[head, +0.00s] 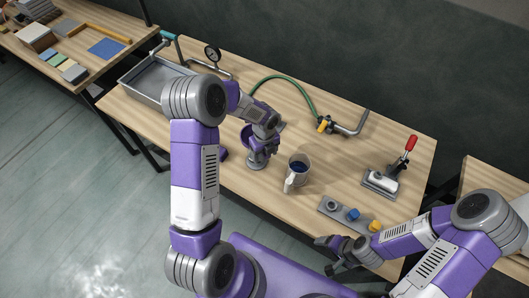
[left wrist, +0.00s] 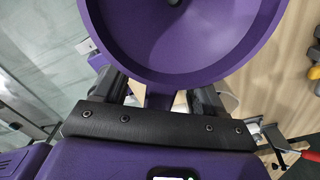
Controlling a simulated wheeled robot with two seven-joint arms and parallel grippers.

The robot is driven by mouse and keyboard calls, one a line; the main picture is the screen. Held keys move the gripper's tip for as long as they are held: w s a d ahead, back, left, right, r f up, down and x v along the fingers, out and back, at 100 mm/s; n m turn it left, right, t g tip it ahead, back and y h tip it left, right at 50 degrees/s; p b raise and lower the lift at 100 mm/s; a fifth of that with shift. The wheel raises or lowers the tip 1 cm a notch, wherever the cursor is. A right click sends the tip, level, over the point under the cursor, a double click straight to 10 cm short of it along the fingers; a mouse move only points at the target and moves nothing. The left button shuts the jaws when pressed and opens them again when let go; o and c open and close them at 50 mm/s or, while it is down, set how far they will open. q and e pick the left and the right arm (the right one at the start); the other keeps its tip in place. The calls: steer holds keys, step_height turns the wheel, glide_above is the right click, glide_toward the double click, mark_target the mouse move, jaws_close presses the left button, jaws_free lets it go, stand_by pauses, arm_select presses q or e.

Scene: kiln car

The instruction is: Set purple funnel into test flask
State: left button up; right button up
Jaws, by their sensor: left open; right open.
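The purple funnel (head: 246,137) shows partly behind my left gripper (head: 266,132) in the head view. Its wide bowl (left wrist: 185,35) fills the top of the left wrist view. My left gripper is open, with its fingers on either side of the funnel's narrow tab (left wrist: 160,97). A grey flask-like piece (head: 257,160), seemingly the test flask, stands on the table just below the funnel. The gripper hides where they meet, so I cannot tell if the funnel is seated. My right gripper (head: 328,242) is open and empty near the table's front edge.
A block with coloured knobs (head: 350,214) and a red-handled clamp (head: 384,180) are further right. A green hose (head: 283,79) and grey tray (head: 150,82) lie behind.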

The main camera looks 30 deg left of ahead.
arm_select(q)
steer(key=shift+r, duration=0.15)
steer(key=shift+r+p, duration=1.8)
steer(key=shift+r, duration=0.3)
step_height(320, 180, up, 8)
steer(key=shift+f, duration=0.2)
stand_by(1.0)
